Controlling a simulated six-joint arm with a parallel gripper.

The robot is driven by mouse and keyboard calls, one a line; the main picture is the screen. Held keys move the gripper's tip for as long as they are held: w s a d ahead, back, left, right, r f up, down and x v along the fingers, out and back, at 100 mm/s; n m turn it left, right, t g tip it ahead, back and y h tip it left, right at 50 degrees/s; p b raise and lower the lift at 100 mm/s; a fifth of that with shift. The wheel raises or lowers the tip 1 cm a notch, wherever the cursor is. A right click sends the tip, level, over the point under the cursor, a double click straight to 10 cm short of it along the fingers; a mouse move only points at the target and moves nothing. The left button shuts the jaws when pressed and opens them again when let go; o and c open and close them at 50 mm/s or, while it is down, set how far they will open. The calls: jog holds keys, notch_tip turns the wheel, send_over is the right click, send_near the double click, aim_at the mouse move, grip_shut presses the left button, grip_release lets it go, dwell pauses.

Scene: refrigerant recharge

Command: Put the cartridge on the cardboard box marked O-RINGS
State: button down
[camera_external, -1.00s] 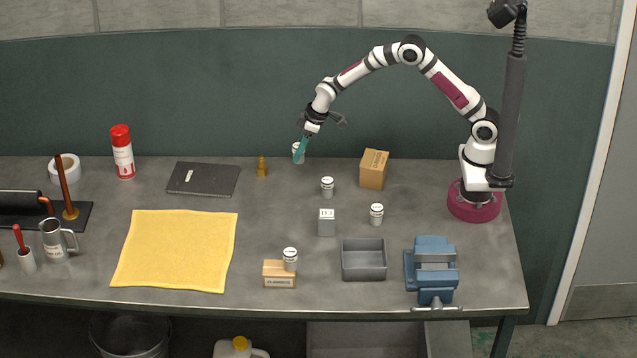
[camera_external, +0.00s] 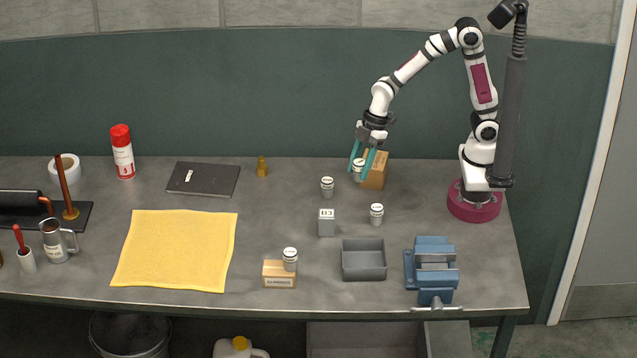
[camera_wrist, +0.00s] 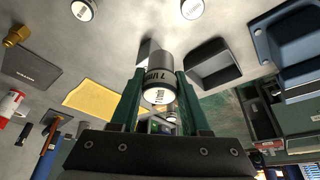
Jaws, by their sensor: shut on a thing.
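My gripper (camera_external: 357,175) is shut on a grey cartridge with a white lettered end (camera_external: 358,167), held between its two teal fingers. In the wrist view the held cartridge (camera_wrist: 158,72) sits between the fingers. A brown cardboard box (camera_external: 378,172) stands at the back right. In the external view my gripper and cartridge overlap this box's left edge; I cannot tell whether they touch. A smaller tan box (camera_external: 279,282) with a printed label lies at the front, with another white-topped cartridge (camera_external: 290,259) at its right end. Neither box's lettering is readable.
Other white-topped cartridges (camera_external: 327,187) and (camera_external: 376,214) stand near a small grey block (camera_external: 327,223). A grey tray (camera_external: 363,262) and a blue vise (camera_external: 434,270) are at the front right. A yellow cloth (camera_external: 177,250) covers the left middle. Bare table surrounds the cartridges.

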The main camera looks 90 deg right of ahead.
jog(key=shift+s+d, duration=0.1)
jog(key=shift+s, duration=0.35)
jog(key=s+d, duration=0.4)
jog(key=d, duration=1.4)
jog(key=f, duration=0.7)
jog(key=shift+s+d, duration=0.2)
jog(key=shift+d, duration=0.15)
jog(key=shift+f, duration=0.15)
jog(key=shift+c, duration=1.9)
grip_release()
